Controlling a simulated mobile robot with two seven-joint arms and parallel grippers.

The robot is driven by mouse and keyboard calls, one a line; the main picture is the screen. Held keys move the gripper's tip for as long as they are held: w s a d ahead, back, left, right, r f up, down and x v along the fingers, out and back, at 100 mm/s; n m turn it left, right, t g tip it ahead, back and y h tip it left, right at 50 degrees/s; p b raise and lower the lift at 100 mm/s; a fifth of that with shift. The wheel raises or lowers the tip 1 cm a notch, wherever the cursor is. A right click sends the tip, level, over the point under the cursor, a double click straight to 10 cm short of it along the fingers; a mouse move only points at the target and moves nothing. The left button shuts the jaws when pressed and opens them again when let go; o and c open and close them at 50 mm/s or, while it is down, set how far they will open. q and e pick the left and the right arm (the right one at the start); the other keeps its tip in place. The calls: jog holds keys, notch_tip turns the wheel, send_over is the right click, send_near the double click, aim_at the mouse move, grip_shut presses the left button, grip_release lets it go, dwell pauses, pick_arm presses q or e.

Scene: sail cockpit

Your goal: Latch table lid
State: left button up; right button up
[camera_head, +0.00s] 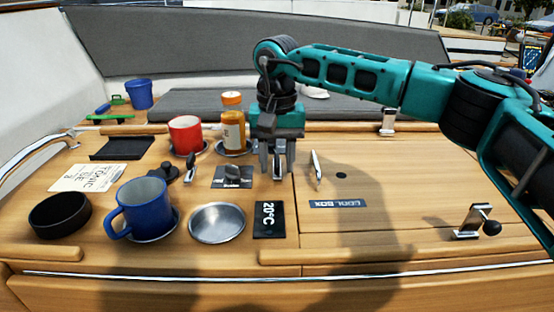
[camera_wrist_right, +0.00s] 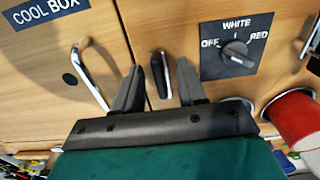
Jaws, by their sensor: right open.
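The table lid (camera_head: 400,185) is a wooden panel marked "COOL BOX" on the right half of the table. It looks flat and level with the table, and a curved metal handle (camera_head: 316,170) stands on it, also seen in the right wrist view (camera_wrist_right: 90,75). A small black-and-metal lever (camera_wrist_right: 160,75), which looks like the latch, sits beside the lid's seam. My right gripper (camera_head: 277,168) points down over this lever. Its open fingers (camera_wrist_right: 160,70) appear on either side of the lever; contact cannot be told. My left gripper is out of view.
A dial switch (camera_head: 232,176) is left of the gripper. A clamp with a black knob (camera_head: 475,221) is at the right. The lid's middle is clear.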

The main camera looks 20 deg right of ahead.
grip_shut()
dwell(0.4)
